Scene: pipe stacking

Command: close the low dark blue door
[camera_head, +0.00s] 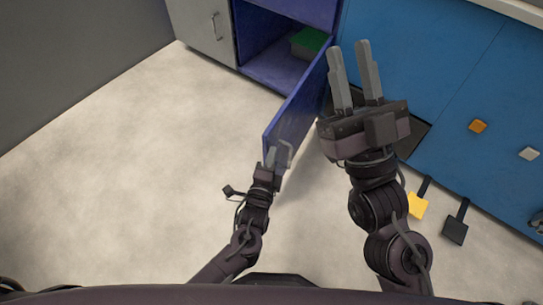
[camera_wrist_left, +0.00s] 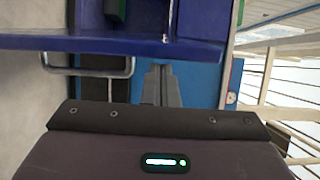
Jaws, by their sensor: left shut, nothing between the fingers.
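The low dark blue door (camera_head: 298,108) stands open, swung out from a dark blue cabinet (camera_head: 270,68). A metal bar handle (camera_head: 287,154) is near the door's free edge; it also shows in the left wrist view (camera_wrist_left: 90,70). My left gripper (camera_head: 271,156) is shut and empty, close by the free edge and handle. Whether it touches the door, I cannot tell. In the left wrist view its fingers (camera_wrist_left: 160,72) are together, below the dark blue door panel (camera_wrist_left: 120,45). My right gripper (camera_head: 352,60) is open and empty, raised to the right of the door.
A green-topped box (camera_head: 309,42) sits inside the open cabinet. A grey cabinet (camera_head: 203,25) adjoins it at left, and blue panels (camera_head: 460,75) run along the right. Yellow (camera_head: 417,206) and black (camera_head: 455,230) pieces are low at right. The floor left of the door is clear.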

